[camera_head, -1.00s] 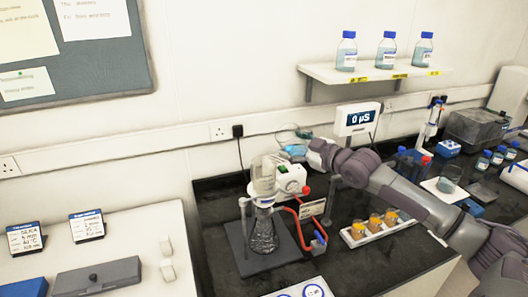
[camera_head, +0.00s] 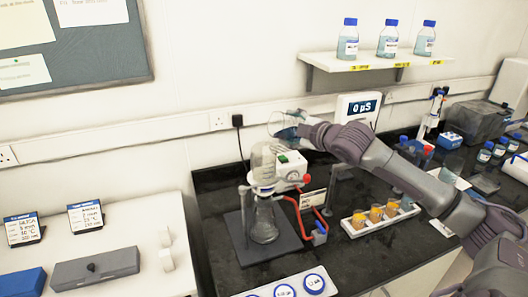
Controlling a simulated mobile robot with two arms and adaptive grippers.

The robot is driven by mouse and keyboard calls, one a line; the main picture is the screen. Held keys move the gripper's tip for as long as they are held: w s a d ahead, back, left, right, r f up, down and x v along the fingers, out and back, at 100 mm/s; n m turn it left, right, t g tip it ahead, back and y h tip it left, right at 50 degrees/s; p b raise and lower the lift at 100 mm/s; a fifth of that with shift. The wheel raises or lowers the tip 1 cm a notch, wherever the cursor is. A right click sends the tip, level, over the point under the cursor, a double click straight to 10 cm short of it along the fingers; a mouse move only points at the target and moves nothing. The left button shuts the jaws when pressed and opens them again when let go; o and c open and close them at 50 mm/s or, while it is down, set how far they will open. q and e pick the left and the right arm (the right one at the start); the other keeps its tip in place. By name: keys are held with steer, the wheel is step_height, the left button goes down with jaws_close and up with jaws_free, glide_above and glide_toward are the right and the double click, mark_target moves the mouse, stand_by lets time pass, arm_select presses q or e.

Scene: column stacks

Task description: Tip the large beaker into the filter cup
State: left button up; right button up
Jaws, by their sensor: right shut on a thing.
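The large beaker (camera_head: 283,122) is clear glass with pale blue liquid low in it. My right gripper (camera_head: 298,134) is shut on it and holds it in the air, above and slightly right of the filter cup. The beaker seems to lean left; its exact tilt is hard to tell. The filter cup (camera_head: 263,165) is a clear cylinder on top of a conical glass flask (camera_head: 264,220), which stands on a dark base plate. The beaker and cup look apart. I see no stream between them. My left gripper is out of view.
A white pump box (camera_head: 290,172) with red tubing stands right beside the flask. A white rack of amber-filled jars (camera_head: 376,218) sits to the right below my arm. A meter display (camera_head: 358,107) is behind. Blue-capped bottles (camera_head: 388,42) stand on the wall shelf.

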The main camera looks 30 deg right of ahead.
steer(key=shift+a+f+n+h+b, duration=0.1)
steer(key=shift+f+n+h+b, duration=0.1)
steer(key=shift+n+h+b, duration=0.25)
steer(key=shift+a+r+n+p, duration=0.25)
steer(key=shift+r+n+p, duration=0.05)
steer(key=shift+r+p, duration=0.2)
steer(key=shift+a+r+n+p, duration=0.25)
steer(key=shift+r+p, duration=0.15)
steer(key=shift+r, duration=0.1)
steer(key=shift+d+r, duration=0.1)
steer(key=shift+r, duration=0.15)
steer(key=shift+w+f+n+g+h+p, duration=0.1)
steer(key=shift+f+n+g+h+p, duration=0.3)
steer(key=shift+n+p, duration=0.4)
stand_by(0.4)
steer(key=shift+a+r+n+h+p, duration=0.35)
steer(key=shift+n+p, duration=0.15)
steer(key=shift+p, duration=0.4)
